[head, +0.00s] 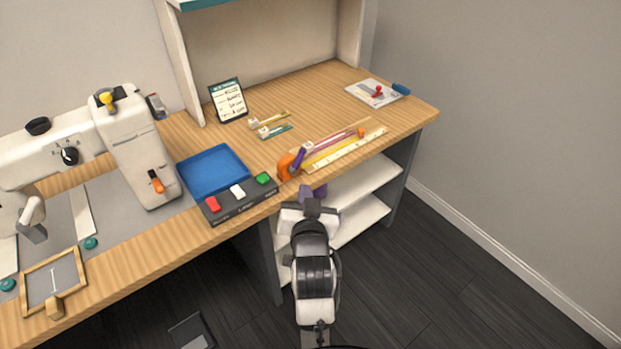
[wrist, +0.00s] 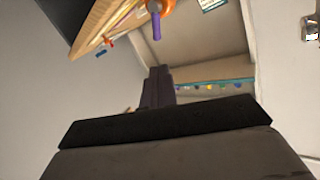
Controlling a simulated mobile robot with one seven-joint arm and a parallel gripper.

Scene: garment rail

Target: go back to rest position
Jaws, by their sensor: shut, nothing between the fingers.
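My gripper (head: 313,193) is shut and empty. In the head view it is in front of the wooden desk (head: 190,240), just off its front edge, with the white shelves (head: 355,215) under the desk behind it. In the wrist view its dark fingers (wrist: 158,85) are together at the centre, with nothing held. My arm reaches up to it from the bottom of the head view.
An orange tool with a purple handle (head: 290,164) lies at the desk's front edge, close to my gripper. A box with red, white and green buttons (head: 238,203), a blue tray (head: 212,170) and a sewing machine (head: 130,140) stand left. Open floor (head: 440,270) lies right.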

